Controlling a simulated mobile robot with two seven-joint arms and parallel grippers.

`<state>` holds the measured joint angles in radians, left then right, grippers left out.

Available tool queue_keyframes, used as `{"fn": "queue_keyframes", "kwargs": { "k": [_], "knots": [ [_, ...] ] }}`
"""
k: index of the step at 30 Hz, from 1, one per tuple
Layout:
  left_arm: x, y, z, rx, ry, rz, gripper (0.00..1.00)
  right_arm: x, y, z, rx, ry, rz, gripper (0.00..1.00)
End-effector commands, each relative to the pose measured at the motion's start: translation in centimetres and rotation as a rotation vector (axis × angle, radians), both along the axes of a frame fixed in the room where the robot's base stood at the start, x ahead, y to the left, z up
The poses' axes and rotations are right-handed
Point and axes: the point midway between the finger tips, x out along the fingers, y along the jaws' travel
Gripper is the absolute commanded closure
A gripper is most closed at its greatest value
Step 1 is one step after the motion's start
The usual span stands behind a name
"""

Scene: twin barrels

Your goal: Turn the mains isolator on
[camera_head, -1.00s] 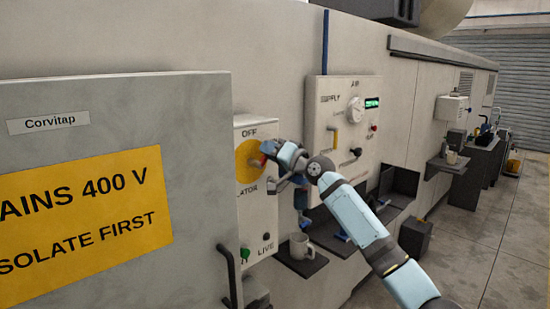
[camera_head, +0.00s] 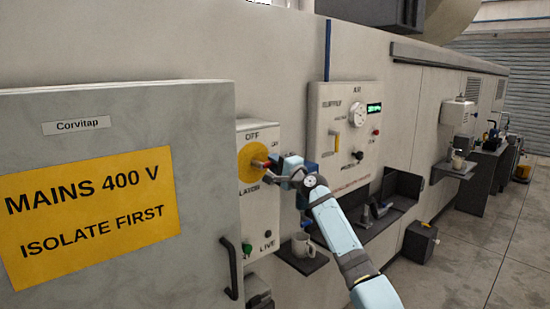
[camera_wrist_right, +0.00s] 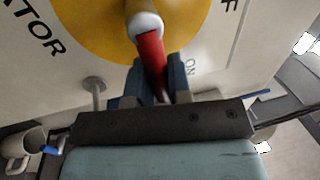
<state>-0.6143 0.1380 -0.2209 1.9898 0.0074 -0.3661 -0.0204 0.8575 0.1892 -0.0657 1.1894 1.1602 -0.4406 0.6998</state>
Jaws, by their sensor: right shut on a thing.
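The mains isolator is a yellow disc (camera_head: 246,166) with a red handle (camera_head: 262,164) on a pale panel lettered OFF above and ON at the right. It also shows in the right wrist view as the yellow disc (camera_wrist_right: 95,25), with a pale hub and the red handle (camera_wrist_right: 151,58). My right gripper (camera_head: 270,175) is at the handle's outer end. In the right wrist view its blue fingers (camera_wrist_right: 158,85) are shut around the red handle, with the ON lettering just to the right. The handle points away from OFF, roughly toward ON. My left gripper is not in view.
A grey cabinet door (camera_head: 120,105) with a yellow warning sign stands at the left. An air-supply panel (camera_head: 352,100) is to the right. Open floor lies at far right.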

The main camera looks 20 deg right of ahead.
Motion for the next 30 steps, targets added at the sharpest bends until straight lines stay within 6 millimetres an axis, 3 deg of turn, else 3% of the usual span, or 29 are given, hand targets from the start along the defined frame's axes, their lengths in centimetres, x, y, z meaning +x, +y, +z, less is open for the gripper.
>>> {"fn": "queue_keyframes", "kwargs": {
  "k": [18, 19, 22, 30],
  "knots": [
    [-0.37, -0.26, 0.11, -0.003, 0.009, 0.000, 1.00, 0.00, -0.05, -0.06, 0.043, 0.013, -0.001, 1.00],
    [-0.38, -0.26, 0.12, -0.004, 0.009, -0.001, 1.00, 0.00, -0.05, -0.06, 0.043, 0.013, -0.001, 0.77],
    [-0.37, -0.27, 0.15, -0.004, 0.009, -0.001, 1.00, 0.00, -0.04, -0.08, 0.043, 0.012, -0.001, 0.57],
    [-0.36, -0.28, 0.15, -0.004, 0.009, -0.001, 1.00, -0.06, -0.06, -0.19, 0.041, 0.014, -0.001, 0.57]
  ]
}}
